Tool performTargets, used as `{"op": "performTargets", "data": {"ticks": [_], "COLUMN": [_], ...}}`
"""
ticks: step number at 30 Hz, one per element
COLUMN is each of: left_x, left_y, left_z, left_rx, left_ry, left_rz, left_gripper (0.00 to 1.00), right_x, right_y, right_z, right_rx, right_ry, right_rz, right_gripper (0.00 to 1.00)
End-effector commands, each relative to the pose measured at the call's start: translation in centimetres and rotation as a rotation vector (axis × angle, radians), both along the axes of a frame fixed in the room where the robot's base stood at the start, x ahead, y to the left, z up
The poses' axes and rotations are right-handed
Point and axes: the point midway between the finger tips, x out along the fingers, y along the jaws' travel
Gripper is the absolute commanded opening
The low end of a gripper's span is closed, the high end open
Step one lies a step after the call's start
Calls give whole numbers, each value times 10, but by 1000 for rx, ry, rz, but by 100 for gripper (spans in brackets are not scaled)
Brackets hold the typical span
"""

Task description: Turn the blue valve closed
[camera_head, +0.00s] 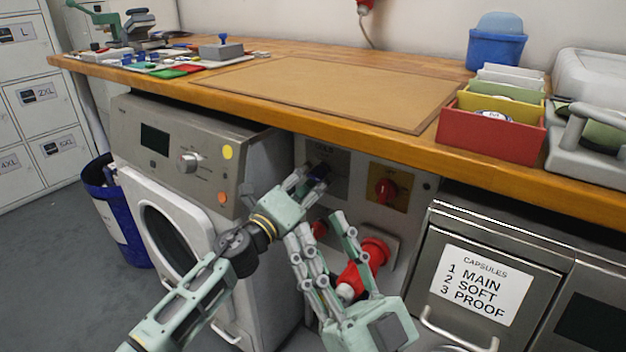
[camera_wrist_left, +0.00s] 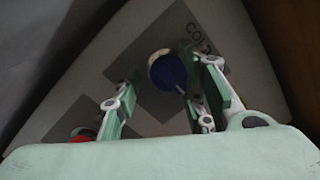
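The blue valve (camera_head: 321,171) is a dark blue round knob on a grey panel under the bench, partly hidden by my left gripper in the head view. In the left wrist view the blue valve (camera_wrist_left: 168,73) sits before a dark grey square beside the word COLD. My left gripper (camera_head: 306,180) is open at the valve. Its fingers (camera_wrist_left: 162,92) stand apart on either side of the knob, the right one nearer; contact cannot be told. My right gripper (camera_head: 321,226) is lower, with its fingers apart and pointing up.
A red knob on a yellow plate (camera_head: 385,190) is right of the valve. A red socket (camera_head: 376,250) and a red part with a white end (camera_head: 349,274) are by my right gripper. A washing machine (camera_head: 180,160) stands left, a steel cabinet (camera_head: 510,245) right, the bench edge (camera_head: 370,150) above.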

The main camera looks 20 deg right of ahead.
Motion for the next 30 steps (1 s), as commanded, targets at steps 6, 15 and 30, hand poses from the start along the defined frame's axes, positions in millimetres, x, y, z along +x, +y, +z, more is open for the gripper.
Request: {"op": "performTargets", "data": {"ticks": [6,15,30], "left_x": [-1,-9,-64], "left_y": [-1,12,82], "left_z": [-1,0,-16], "left_rx": [-1,-1,0], "left_ry": [1,-2,2], "left_rz": [-4,-2,-2], "left_gripper": [42,42,42], "right_x": [0,0,0], "right_y": [0,0,0], "right_z": [-1,0,0], "right_rx": [-1,0,0], "right_ry": [2,2,2], "right_rz": [0,1,1], "right_gripper": [40,40,40]}}
